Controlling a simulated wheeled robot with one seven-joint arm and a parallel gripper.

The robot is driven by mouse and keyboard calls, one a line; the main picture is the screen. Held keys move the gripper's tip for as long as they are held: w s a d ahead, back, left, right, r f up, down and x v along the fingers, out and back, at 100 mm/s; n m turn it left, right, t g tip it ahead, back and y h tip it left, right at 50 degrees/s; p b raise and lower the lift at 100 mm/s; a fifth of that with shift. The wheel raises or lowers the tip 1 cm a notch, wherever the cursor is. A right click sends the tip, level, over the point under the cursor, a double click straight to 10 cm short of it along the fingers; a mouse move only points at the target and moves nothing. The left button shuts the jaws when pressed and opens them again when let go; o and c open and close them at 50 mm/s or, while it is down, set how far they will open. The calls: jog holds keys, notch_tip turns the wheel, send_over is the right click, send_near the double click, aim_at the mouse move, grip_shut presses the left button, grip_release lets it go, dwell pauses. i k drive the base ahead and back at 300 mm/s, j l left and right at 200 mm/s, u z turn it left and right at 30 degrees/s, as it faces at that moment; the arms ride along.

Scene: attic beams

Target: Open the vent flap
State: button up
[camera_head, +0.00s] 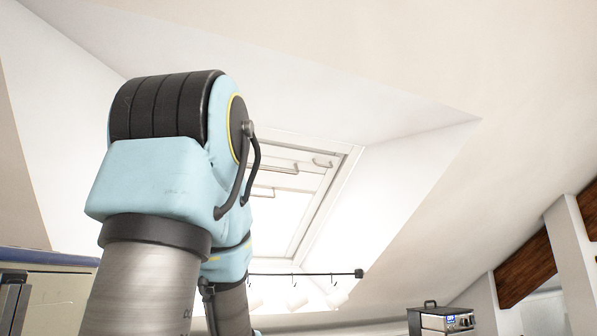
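A roof window (318,213) is set in the sloped ceiling near the middle of the view. Along its top runs a pale strip that looks like the vent flap (308,172), with a thin bar (275,167) and a small curved handle (322,163). Another short bar (264,188) shows lower on the window. I cannot tell whether the flap is open or shut. My light blue and black arm hides the left part of the window and flap. My gripper is not in view.
A dark rail (310,274) with hanging white items (297,297) runs below the window. A boxy device with a handle (445,321) stands at lower right. A blue-topped cabinet (58,290) is at lower left. A wooden beam (526,268) slopes at right.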

aim_at(322, 159)
jog(key=i+l+u, duration=0.2)
jog(key=u, duration=0.2)
jog(key=i+l+u, duration=0.1)
jog(key=l+u, duration=0.3)
